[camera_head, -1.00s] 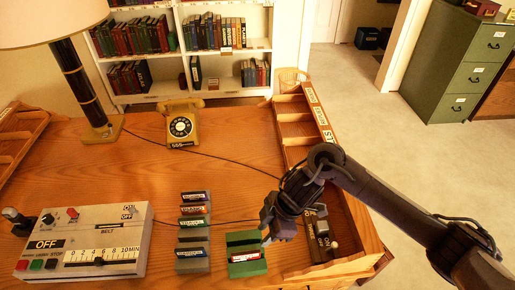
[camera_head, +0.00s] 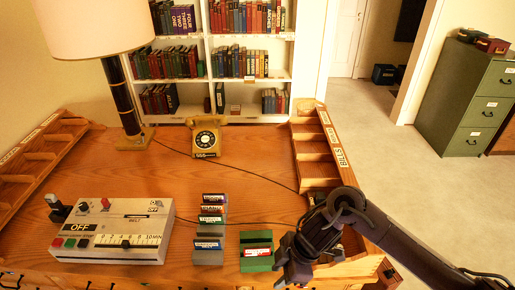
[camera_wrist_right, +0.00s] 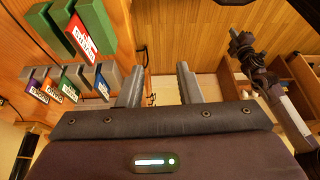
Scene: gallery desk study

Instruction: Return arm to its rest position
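My right gripper (camera_head: 284,275) is near the front edge of the desk (camera_head: 145,175), just right of the green rack (camera_head: 256,259). In the right wrist view its two fingers (camera_wrist_right: 160,87) stand apart with nothing between them. The green rack there is at upper left (camera_wrist_right: 95,25) and holds a red-and-white labelled piece (camera_wrist_right: 80,36). The right arm comes in from the right, across the right-hand wooden organizer (camera_head: 314,147), and hides part of it. My left gripper is not in view.
A grey rack (camera_head: 208,257) holds several labelled pieces. A control box (camera_head: 115,232) with knobs and a slider stands on the left. A yellow telephone (camera_head: 206,138) and a lamp (camera_head: 122,95) stand at the back. The middle of the desk is clear.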

